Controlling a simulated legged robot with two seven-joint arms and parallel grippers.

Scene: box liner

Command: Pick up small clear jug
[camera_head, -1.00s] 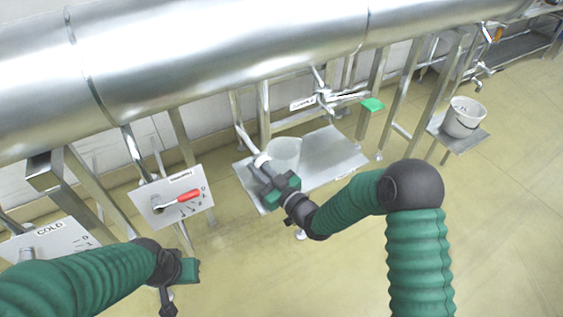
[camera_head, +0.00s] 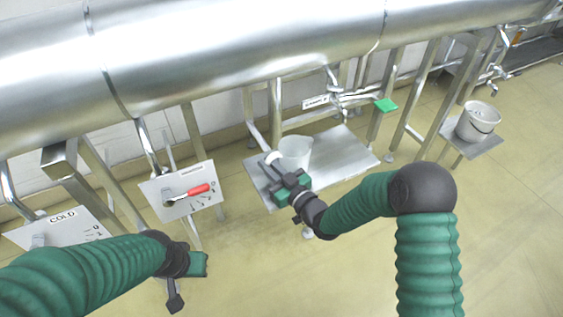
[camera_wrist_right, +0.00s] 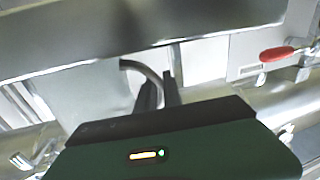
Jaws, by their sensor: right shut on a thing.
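The small clear jug (camera_head: 296,151) is upright at the left part of the grey metal shelf in the head view. I cannot tell whether its base touches the shelf. My right gripper (camera_head: 271,160) reaches to the jug's left side and is shut on its handle. In the right wrist view the translucent jug wall (camera_wrist_right: 92,95) stands left of the fingers (camera_wrist_right: 160,90), and the curved handle (camera_wrist_right: 140,68) runs to them. My left gripper (camera_head: 186,285) is low at the left, away from the jug; its fingers are too unclear to judge.
The shelf (camera_head: 345,160) is bare right of the jug. A large steel pipe (camera_head: 240,50) runs above. A panel with a red-handled lever (camera_head: 198,190) is to the left. A green-handled tap (camera_head: 385,105) is behind right, and a white bucket (camera_head: 478,122) stands far right.

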